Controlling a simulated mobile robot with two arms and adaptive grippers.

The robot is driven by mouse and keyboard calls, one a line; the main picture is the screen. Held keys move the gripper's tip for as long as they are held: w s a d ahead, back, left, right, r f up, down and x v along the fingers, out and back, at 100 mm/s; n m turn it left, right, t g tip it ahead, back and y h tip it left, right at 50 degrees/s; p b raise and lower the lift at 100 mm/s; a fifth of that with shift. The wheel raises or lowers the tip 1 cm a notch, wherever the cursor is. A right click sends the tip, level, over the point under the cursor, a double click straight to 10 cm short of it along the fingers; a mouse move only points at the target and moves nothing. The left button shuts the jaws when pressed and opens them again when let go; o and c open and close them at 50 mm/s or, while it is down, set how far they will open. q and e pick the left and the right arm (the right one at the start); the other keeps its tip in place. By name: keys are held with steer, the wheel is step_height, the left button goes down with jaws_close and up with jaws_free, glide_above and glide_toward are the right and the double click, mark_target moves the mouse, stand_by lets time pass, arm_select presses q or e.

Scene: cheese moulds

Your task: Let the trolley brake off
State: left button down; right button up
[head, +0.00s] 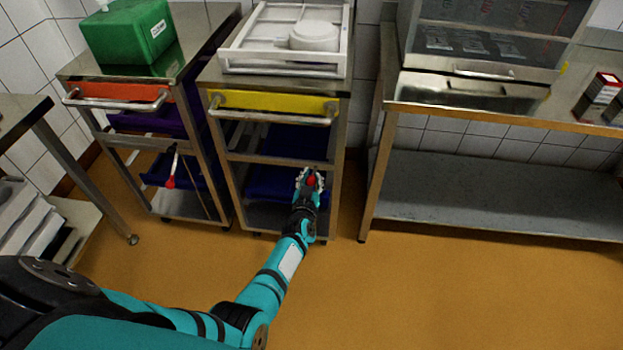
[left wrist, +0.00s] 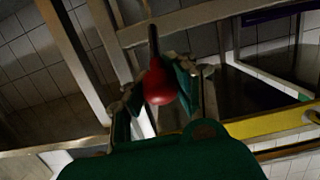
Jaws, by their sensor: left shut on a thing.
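The trolley with the yellow front panel (head: 270,103) stands in the middle of the head view. My left gripper (head: 309,182) is at its lower right front, by the right post. It is shut on the red knob (head: 313,181) of this trolley's brake lever. In the left wrist view the red knob (left wrist: 158,86) sits between the two fingers of my left gripper (left wrist: 160,90), and the dark lever rod (left wrist: 153,42) runs up from it. In the head view the rod is hidden by the gripper. My right gripper is in neither view.
A trolley with an orange panel (head: 113,91) stands to the left, with its own red-knobbed lever (head: 170,183) and a green box (head: 128,30) on top. A white tray (head: 240,65) lies on the yellow trolley. A steel table (head: 470,108) stands right. The orange floor in front is clear.

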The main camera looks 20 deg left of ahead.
arm_select(q)
steer(key=shift+w+a+r, duration=0.1)
steer(key=shift+w+r, duration=0.15)
steer(key=shift+r, duration=0.35)
steer(key=c, duration=1.6)
jaws_free()
steer(key=shift+c, duration=0.2)
steer(key=o, duration=0.5)
steer(key=shift+s, duration=0.25)
steer(key=shift+o, duration=0.8)
steer(key=shift+f, duration=0.2)
